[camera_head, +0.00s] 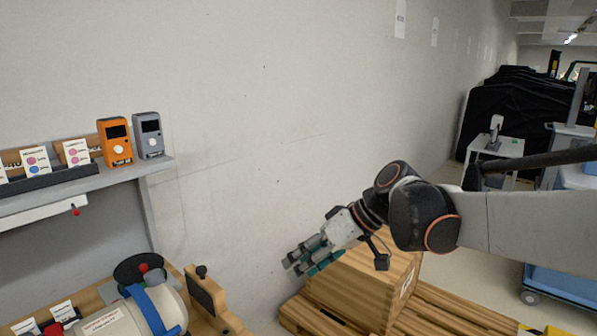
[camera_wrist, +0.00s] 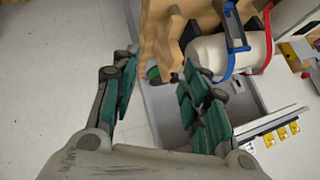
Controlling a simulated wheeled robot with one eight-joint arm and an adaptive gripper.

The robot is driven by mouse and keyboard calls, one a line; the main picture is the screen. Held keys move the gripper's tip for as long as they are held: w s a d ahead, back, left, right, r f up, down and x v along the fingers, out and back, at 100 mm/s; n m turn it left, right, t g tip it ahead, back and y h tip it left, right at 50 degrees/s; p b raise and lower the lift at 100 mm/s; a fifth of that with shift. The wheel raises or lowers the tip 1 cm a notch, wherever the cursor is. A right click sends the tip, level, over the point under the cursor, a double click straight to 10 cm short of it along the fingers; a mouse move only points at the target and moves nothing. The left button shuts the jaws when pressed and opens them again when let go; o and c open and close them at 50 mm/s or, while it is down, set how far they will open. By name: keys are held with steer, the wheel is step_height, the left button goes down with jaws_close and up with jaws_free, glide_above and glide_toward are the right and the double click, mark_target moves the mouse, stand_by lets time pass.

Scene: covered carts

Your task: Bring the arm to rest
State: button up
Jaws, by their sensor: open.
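My gripper (camera_head: 303,262) is in the head view at the lower middle, at the end of my arm that reaches in from the right. Its fingers point left and down, in front of a wooden crate (camera_head: 355,284). In the wrist view my gripper (camera_wrist: 158,68) shows its two green-padded fingers spread apart, with nothing between them. I cannot tell whether the gripper touches the crate; the arm hides part of the crate's top.
A wooden workbench with a white cylinder (camera_head: 110,318) under a blue strap stands at lower left. A shelf (camera_head: 110,177) above holds an orange device (camera_head: 115,142) and a grey device (camera_head: 148,135). A pallet (camera_head: 440,312) lies under the crate. Black-covered carts (camera_head: 510,110) stand at the back right.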

steer(key=s+d+f+m+t+h, duration=0.2)
steer(key=s+d+f+m+h, duration=0.1)
steer(key=s+d, duration=0.5)
steer(key=s+d+f+m+t+h, duration=0.3)
steer(key=s+d+m+h, duration=0.2)
steer(key=s+d, duration=0.4)
steer(key=shift+s+d, duration=0.2)
steer(key=shift+d, duration=0.6)
stand_by(0.6)
